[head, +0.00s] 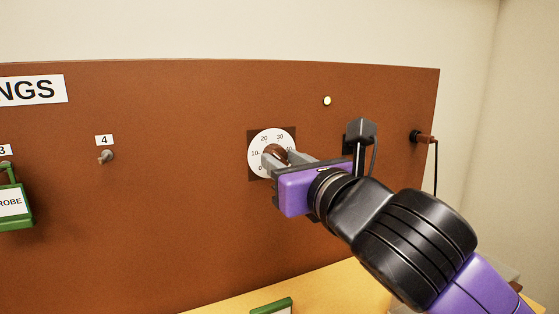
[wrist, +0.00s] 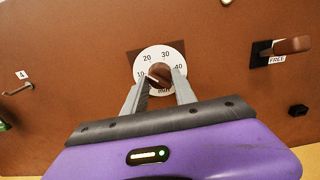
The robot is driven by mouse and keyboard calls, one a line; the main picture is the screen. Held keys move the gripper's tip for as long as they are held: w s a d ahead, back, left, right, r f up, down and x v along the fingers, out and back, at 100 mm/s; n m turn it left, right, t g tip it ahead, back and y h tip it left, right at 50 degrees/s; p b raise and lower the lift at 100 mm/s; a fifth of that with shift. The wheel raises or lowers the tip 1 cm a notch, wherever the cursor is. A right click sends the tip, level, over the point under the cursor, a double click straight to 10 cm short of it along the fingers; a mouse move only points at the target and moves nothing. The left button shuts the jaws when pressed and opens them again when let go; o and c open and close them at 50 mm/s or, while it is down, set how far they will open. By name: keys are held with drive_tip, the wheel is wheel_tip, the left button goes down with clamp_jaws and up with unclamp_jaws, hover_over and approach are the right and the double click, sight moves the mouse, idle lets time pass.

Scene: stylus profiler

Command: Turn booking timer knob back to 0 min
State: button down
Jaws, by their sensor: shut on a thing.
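The booking timer is a round white dial (head: 264,136) on a brown board, and it also shows in the wrist view (wrist: 158,52). Its face has 10, 20, 30 and 40 around a brown knob (wrist: 159,73). A pale pointer mark on the knob points left and slightly down, near the 10 side; the exact reading is unclear. My gripper (head: 277,158) reaches in from the lower right in the head view. Its two grey fingers are shut on the knob, one on each side, also in the wrist view (wrist: 161,85). The fingers hide the lower dial in part.
Right of the dial are a small lit lamp (head: 327,100), a grey fitting (head: 362,133) and a brown plug with a cord (head: 425,138). Hook 4 (head: 107,156) and a green-framed tag (head: 14,207) are at left. A yellow surface (head: 235,303) lies below.

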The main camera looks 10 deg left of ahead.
drive_tip(key=n, duration=0.3)
drive_tip(key=shift+d, duration=0.1)
drive_tip(key=n, duration=0.5)
drive_tip(key=shift+r+n, duration=0.1)
drive_tip(key=shift+n, duration=0.5)
drive_tip(key=n+p, duration=0.1)
drive_tip(key=n, duration=0.3)
drive_tip(key=n+p, duration=0.1)
drive_tip(key=n, duration=0.3)
drive_tip(key=c, duration=1)
unclamp_jaws()
